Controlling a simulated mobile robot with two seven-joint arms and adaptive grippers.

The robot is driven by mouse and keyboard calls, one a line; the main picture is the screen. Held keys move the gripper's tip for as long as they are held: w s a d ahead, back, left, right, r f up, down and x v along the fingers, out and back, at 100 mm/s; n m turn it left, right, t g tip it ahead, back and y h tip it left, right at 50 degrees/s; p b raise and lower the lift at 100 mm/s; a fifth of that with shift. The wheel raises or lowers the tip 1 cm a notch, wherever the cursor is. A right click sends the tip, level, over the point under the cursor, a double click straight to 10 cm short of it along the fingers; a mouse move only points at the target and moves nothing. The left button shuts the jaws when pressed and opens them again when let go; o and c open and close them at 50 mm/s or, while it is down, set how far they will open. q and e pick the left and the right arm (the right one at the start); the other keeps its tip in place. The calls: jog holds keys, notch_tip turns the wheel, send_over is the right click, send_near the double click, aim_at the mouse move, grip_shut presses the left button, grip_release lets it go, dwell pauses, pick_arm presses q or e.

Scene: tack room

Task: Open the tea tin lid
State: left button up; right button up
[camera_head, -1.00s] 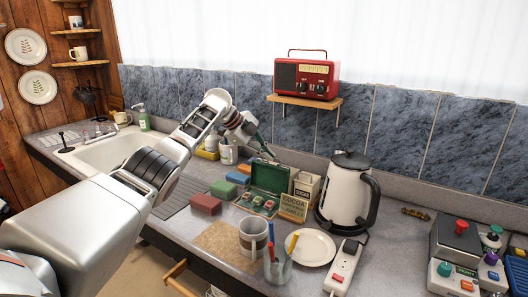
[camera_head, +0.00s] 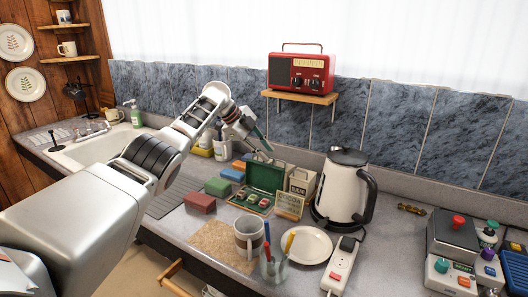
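The tea tin (camera_head: 251,205) is a green box on the counter, right of the coloured blocks. Its lid (camera_head: 265,175) stands raised at the back, and small red and pale items show inside. My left gripper (camera_head: 264,146) is above and behind the raised lid, at the end of the arm reaching in from the left. It looks apart from the lid, but I cannot be sure. Its fingers are small and seen edge-on, so their opening does not show. My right gripper is not in view.
Red, green and blue blocks (camera_head: 200,202) lie left of the tin. A cocoa box (camera_head: 289,206) and a kettle (camera_head: 338,190) stand to its right. A mug (camera_head: 248,238), a glass with pens (camera_head: 273,265) and a plate (camera_head: 306,246) are in front. A radio shelf (camera_head: 302,97) is above.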

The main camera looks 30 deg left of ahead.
pick_arm(q)
jog(key=v, duration=1.2)
dwell(0.6)
